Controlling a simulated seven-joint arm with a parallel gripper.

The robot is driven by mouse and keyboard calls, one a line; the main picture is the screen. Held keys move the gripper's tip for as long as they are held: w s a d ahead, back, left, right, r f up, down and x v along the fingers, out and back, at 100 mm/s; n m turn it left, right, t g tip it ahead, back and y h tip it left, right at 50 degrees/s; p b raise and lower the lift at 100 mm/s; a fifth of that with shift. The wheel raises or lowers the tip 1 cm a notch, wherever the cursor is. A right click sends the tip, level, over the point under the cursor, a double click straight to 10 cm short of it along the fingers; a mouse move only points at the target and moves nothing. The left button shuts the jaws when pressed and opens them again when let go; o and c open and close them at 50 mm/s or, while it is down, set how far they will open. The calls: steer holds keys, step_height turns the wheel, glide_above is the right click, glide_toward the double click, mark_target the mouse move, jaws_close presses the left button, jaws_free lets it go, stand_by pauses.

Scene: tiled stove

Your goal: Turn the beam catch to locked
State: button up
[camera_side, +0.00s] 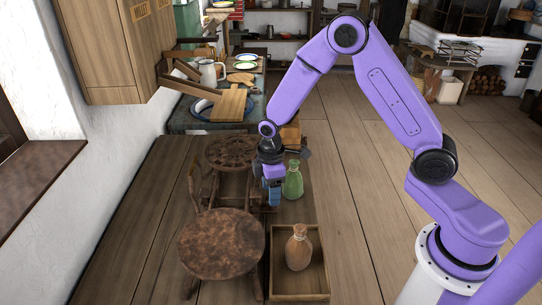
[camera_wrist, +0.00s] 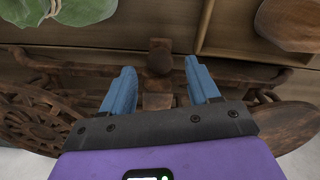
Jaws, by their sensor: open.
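My gripper (camera_side: 271,203) points down just left of the green jar in the side view. In the wrist view its two blue fingers (camera_wrist: 159,75) are open, with a gap between them. A dark wooden knob (camera_wrist: 160,57), which may be the beam catch, shows in and just beyond that gap, near a wooden block (camera_wrist: 158,101) on a dark crosswise beam (camera_wrist: 85,70). The fingers stand to either side and do not visibly grip it. In the side view my gripper hides this spot, so I cannot tell the catch's position there.
A green jar (camera_side: 293,181) stands close to my gripper's right. A wooden tray (camera_side: 272,262) holding a brown jar (camera_side: 299,250) is nearer the camera. Round brown wooden tops (camera_side: 222,243) lie to the left. The plank floor at right (camera_side: 345,200) is partly clear.

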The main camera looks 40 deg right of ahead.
step_height(320, 180, up, 15)
stand_by(0.4)
step_height(320, 180, down, 17)
steer(key=m, duration=0.4)
steer(key=shift+f+m, duration=0.2)
steer(key=shift+m, duration=0.1)
stand_by(0.6)
steer(key=c, duration=1)
